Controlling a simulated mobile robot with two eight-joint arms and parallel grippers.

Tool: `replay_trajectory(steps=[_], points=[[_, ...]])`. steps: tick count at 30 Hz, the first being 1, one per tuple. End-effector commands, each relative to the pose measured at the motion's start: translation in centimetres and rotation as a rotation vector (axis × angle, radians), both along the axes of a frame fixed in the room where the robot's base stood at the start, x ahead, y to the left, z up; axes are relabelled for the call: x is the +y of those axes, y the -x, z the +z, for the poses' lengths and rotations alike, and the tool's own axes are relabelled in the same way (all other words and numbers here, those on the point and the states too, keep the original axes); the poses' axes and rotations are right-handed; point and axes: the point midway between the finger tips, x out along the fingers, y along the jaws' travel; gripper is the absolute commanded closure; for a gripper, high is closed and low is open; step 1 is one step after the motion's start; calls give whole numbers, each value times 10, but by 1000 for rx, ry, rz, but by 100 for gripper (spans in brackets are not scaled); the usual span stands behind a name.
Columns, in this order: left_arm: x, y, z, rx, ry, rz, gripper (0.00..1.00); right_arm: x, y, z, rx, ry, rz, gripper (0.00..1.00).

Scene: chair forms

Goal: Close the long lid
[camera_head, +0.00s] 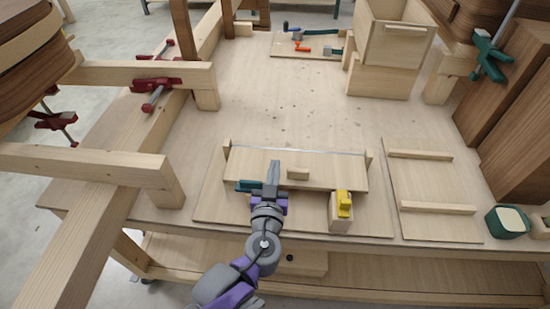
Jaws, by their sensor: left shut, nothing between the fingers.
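The long lid (325,172) is a pale wooden panel with a thin metallic line along its back edge and a small wooden handle (297,174). It lies between two short wooden posts on a base board (218,200) near the table's front edge. I cannot tell from this view whether it is fully down. My left gripper (274,164) is shut and empty, over the lid's left-middle part, just left of the handle. Whether it touches the lid is unclear. It hides part of the lid's front edge. My right gripper is not in view.
A yellow catch (344,203) on a wooden block stands at the lid's front right. A teal piece (249,186) is beside my gripper. A board with two battens (425,185) lies right; a teal cup (507,222) stands beyond it.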

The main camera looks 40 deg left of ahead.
Motion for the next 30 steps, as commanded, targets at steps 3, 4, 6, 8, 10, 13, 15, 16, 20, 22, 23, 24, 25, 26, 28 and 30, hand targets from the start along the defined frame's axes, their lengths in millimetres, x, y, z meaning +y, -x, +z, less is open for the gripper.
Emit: replay_trajectory(steps=[3,4,6,8,10,13,15,16,20,22,23,24,25,26,28,30], points=[[-2,5,-12,1,-2,0,100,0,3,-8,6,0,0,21],[-3,6,-14,1,-2,1,100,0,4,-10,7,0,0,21],[-4,7,-19,2,-1,0,100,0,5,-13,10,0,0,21],[-4,8,-23,2,-1,0,100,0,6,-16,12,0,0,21],[-5,9,-26,1,0,0,100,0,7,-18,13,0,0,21],[-5,10,-29,1,0,1,100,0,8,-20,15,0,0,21],[-6,11,-31,1,0,1,100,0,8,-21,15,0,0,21],[-6,11,-31,1,0,1,100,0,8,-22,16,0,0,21],[-6,11,-32,1,-1,2,100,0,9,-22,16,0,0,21],[-6,11,-32,1,-1,2,100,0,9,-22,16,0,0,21],[-6,11,-32,1,-1,2,100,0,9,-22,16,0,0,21],[-6,11,-32,1,-1,2,100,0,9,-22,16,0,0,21],[-6,11,-32,1,-1,2,100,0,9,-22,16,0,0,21],[-6,11,-32,1,-1,2,100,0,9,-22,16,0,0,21],[-6,11,-31,1,-1,2,100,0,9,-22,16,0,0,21],[-6,11,-31,1,-1,2,100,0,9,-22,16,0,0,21]])
